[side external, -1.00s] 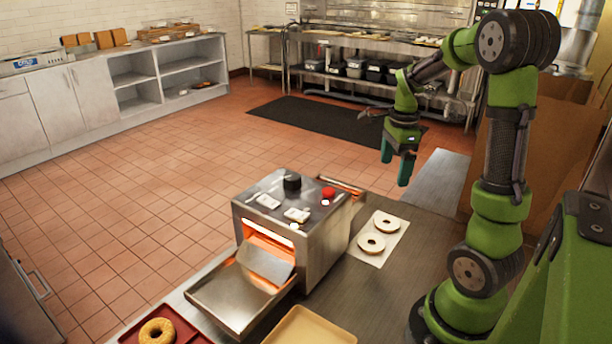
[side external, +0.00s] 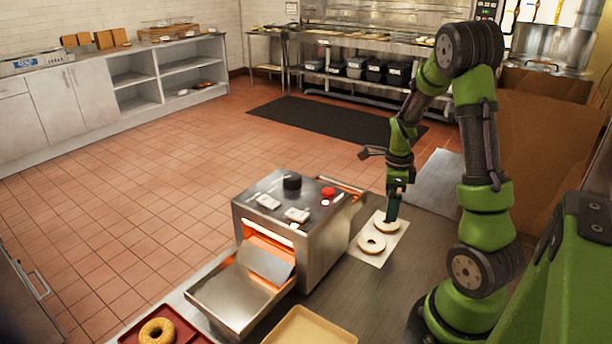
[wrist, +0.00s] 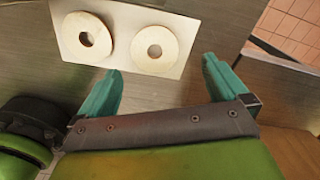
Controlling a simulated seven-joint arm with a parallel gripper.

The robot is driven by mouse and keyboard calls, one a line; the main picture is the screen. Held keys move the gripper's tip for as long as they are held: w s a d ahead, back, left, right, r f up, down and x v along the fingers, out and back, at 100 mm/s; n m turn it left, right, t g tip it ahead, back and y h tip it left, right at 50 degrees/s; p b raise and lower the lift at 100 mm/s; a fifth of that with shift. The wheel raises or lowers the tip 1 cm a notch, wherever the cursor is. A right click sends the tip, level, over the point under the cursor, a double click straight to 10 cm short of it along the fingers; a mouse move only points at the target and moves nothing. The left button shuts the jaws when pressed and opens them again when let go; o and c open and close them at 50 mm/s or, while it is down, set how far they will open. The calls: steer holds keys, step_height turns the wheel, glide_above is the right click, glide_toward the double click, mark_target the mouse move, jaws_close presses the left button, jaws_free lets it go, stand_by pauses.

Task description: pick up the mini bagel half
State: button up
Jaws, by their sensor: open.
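Two cut mini bagel halves lie flat on a white sheet (side external: 362,257) beside the toaster in the side external view. One bagel half (side external: 364,246) is nearer the camera; the other bagel half (side external: 382,228) is farther and partly hidden by my gripper (side external: 393,216). In the wrist view, one half (wrist: 168,44) lies just ahead of the gap between my fingertips (wrist: 160,66), and the other half (wrist: 86,19) lies to its left, outside the gap. My gripper is open and empty, pointing down low over the farther half. I cannot tell whether the fingers touch it.
A red tray (side external: 185,330) with a whole bagel (side external: 157,332) and a tan tray (side external: 310,330) are at the front. The counter right of the sheet is clear.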

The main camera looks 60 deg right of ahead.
steer(key=shift+a+f, duration=0.2)
steer(key=shift+f, duration=1.15)
steer(key=shift+a+f, duration=0.2)
steer(key=shift+f, duration=1.15)
steer(key=c, duration=1.1)
